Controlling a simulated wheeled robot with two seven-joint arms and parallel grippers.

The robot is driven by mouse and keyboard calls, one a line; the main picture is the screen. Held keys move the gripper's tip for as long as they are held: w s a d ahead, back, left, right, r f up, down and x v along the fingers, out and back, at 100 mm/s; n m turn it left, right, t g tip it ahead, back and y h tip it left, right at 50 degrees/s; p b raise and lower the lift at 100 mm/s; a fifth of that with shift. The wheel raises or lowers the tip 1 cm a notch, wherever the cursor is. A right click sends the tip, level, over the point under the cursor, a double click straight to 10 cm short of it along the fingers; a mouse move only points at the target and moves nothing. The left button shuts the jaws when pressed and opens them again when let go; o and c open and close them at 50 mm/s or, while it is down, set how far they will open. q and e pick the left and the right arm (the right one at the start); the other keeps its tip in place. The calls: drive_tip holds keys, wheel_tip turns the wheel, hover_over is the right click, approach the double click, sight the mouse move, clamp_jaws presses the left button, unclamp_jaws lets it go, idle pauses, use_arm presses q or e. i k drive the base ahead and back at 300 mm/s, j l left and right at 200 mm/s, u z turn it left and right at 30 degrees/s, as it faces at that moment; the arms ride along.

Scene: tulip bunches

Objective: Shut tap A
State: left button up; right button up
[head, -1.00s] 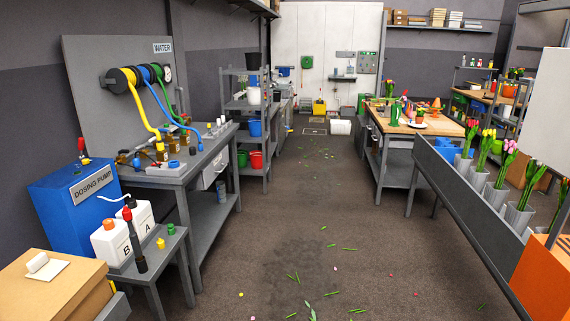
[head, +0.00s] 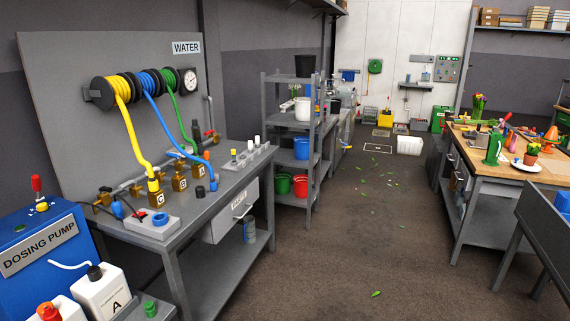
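A grey water bench (head: 195,210) stands at the left with a row of brass tap blocks. The nearest block (head: 157,199) has a white tag that looks like C, with the yellow hose (head: 126,115) coming down to it. A middle block (head: 180,183) and a farther block (head: 199,171) carry tags too small to read surely, so I cannot tell which is tap A or how its handle stands. A white canister (head: 104,293) marked A stands beside the dosing pump. Neither of my grippers is in view.
A blue dosing pump (head: 38,245) stands at the front left. A grey shelf rack (head: 291,150) with buckets stands beyond the bench. A wooden-topped workbench (head: 490,165) is at the right. The floor between (head: 350,240) is mostly clear, with scattered green bits.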

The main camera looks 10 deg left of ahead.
sight(172, 155)
drive_tip(key=i+j+u, duration=0.2)
drive_tip(key=i+u, duration=0.7)
drive_tip(key=i+l+u, duration=0.1)
drive_tip(key=i+u, duration=0.35)
drive_tip(key=i+j+z, duration=0.1)
drive_tip(key=i+z, duration=0.15)
drive_tip(key=i, duration=0.2)
drive_tip(key=u, duration=0.65)
drive_tip(key=i+l+u, duration=0.1)
drive_tip(key=l+u, duration=0.25)
drive_tip(key=i+l+u, duration=0.1)
drive_tip(key=l+u, duration=0.75)
drive_tip(key=l, duration=0.7)
drive_tip(key=k+l+u, duration=0.15)
drive_tip(key=l, duration=0.7)
drive_tip(key=i, duration=0.05)
